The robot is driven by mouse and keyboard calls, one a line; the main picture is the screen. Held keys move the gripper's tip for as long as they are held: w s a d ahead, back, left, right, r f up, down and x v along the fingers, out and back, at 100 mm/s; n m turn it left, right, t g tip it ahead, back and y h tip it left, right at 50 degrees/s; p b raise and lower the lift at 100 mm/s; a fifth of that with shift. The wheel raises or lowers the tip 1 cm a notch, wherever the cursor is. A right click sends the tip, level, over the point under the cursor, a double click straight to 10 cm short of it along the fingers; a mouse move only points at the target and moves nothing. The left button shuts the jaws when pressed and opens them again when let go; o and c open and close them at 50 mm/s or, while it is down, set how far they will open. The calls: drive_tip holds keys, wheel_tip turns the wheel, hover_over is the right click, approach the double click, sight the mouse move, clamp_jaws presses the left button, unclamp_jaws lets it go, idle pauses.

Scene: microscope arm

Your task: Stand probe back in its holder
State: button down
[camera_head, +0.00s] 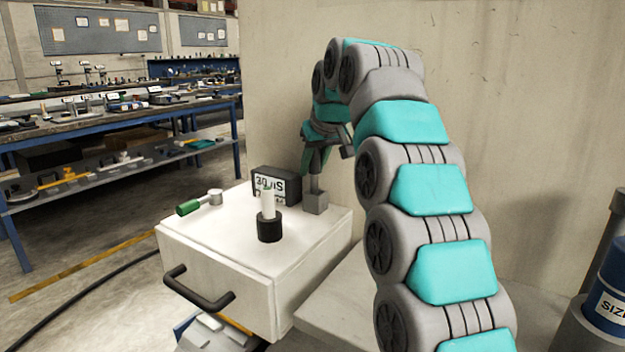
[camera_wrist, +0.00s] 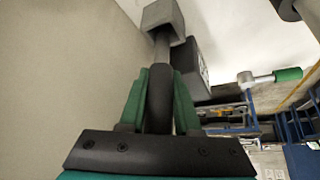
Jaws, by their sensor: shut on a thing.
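The probe (camera_wrist: 163,48) has a dark grip and a thin grey shaft. My gripper (camera_wrist: 160,95) is shut on the dark grip, with a green finger on each side. In the head view my gripper (camera_head: 322,140) is above the back of the white cabinet top, and the probe (camera_head: 314,183) hangs below it, roughly upright. A small grey block (camera_head: 315,203), seemingly the holder, stands beneath. The shaft's lower end meets the block (camera_wrist: 162,18) in the wrist view. I cannot tell how deep the tip sits in it.
On the white cabinet (camera_head: 220,241), a black meter (camera_head: 275,184) stands just left of the block. A white cylinder in a black base (camera_head: 270,228) stands in front. A green-handled tool (camera_head: 198,203) lies at left. A wall is close behind.

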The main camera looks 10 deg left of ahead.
sight(314, 173)
drive_tip(key=shift+f, duration=1.3)
drive_tip(key=shift+f, duration=0.25)
drive_tip(key=shift+f, duration=0.15)
drive_tip(key=c, duration=0.6)
unclamp_jaws()
drive_tip(key=v, duration=1)
drive_tip(key=shift+w+a, duration=0.1)
drive_tip(key=shift+a, duration=0.1)
drive_tip(key=shift+v, duration=1.15)
